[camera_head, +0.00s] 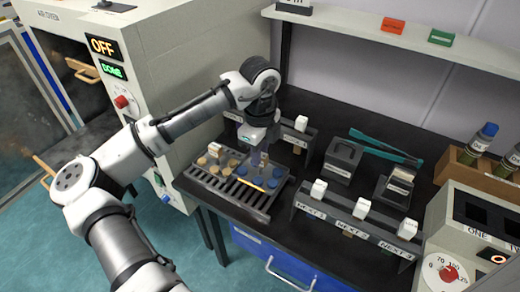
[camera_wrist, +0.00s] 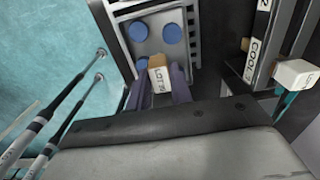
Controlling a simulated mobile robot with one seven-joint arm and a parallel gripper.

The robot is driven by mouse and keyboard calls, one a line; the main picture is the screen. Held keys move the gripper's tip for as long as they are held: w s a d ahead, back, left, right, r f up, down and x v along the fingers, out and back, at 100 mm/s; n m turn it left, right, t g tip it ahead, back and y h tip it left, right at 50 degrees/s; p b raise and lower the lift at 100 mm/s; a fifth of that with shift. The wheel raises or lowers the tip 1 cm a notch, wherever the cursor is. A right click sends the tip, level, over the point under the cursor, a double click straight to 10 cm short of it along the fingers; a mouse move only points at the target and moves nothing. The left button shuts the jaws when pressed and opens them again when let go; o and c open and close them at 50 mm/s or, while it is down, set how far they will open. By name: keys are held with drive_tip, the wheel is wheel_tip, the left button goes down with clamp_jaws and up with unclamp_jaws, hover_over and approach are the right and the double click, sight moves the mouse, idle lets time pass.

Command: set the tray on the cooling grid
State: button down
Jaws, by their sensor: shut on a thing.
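A grey tray (camera_head: 258,186) with blue discs is at the right part of the black slatted cooling grid (camera_head: 222,188). My gripper (camera_head: 260,158) comes down over this tray and is shut on its small tan block. In the wrist view the block (camera_wrist: 160,76), with a lot label, sits between the two fingers, and the tray (camera_wrist: 153,42) extends away beyond it. The tray lies over the slats; I cannot tell whether it rests on them or hangs just above. The fingers hide part of it.
Another tray with tan discs (camera_head: 211,164) lies on the grid's left part. A labelled rack (camera_head: 345,217) with white blocks stands to the right, with a dark box (camera_head: 343,160) behind it. The oven (camera_head: 180,60) stands at left; a dial machine (camera_head: 465,235) stands at right.

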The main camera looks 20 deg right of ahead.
drive_tip(key=shift+w+f+b, duration=0.1)
drive_tip(key=shift+f+b, duration=0.8)
drive_tip(key=shift+f, duration=0.9)
drive_tip(key=shift+f+p, duration=0.1)
drive_tip(key=shift+p, duration=0.2)
drive_tip(key=shift+f, duration=0.55)
drive_tip(key=c, duration=1.2)
unclamp_jaws()
drive_tip(key=shift+o, duration=0.2)
wheel_tip(320, 180, up, 6)
drive_tip(key=p, duration=0.5)
drive_tip(key=shift+r, duration=0.1)
